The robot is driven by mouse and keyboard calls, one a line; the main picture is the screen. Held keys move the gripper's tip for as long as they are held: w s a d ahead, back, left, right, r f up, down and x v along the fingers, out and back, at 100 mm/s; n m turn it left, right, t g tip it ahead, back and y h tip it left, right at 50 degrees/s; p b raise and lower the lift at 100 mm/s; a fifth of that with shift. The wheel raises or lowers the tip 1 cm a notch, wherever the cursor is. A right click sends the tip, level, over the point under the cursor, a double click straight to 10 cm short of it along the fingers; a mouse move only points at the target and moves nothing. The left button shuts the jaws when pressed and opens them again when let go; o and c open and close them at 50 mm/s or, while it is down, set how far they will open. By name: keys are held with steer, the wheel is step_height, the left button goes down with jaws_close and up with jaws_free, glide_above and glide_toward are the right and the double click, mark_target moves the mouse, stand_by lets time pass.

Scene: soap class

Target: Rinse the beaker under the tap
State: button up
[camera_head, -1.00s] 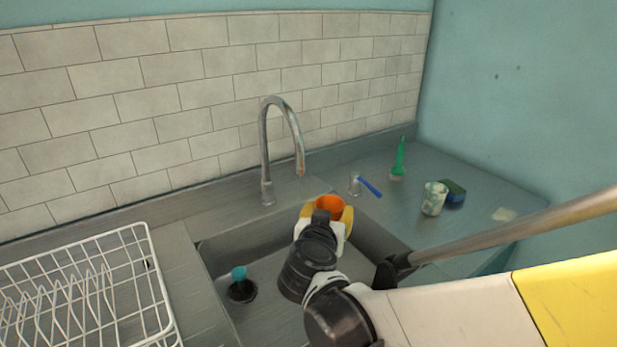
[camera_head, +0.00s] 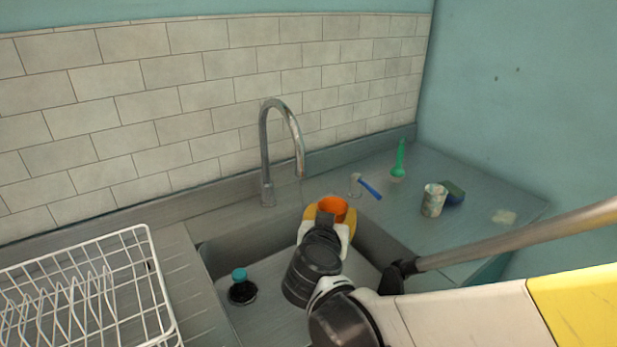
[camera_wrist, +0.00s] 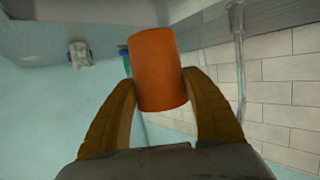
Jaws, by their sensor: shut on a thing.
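The orange beaker (camera_head: 333,208) is held in my gripper (camera_head: 327,217) over the back right part of the sink. In the wrist view the beaker (camera_wrist: 158,72) sits between the two yellow fingers of my gripper (camera_wrist: 160,95), which are shut on it. Its open top shows in the head view. The curved metal tap (camera_head: 265,150) stands behind the sink, its spout end a little above and left of the beaker. A thin, faint line hangs below the spout; I cannot tell whether it is water.
In the sink (camera_head: 225,250) stands a dark bottle with a teal cap (camera_head: 240,287). A white dish rack (camera_head: 150,262) is at left.

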mark_target(346, 210)
steer(key=s+d+r+p, duration=0.2)
steer(key=s+r+p, duration=0.1)
steer(key=shift+d+r, duration=0.2)
steer(key=shift+d, duration=0.1)
steer(key=shift+s, duration=0.1)
steer(key=shift+d, duration=0.1)
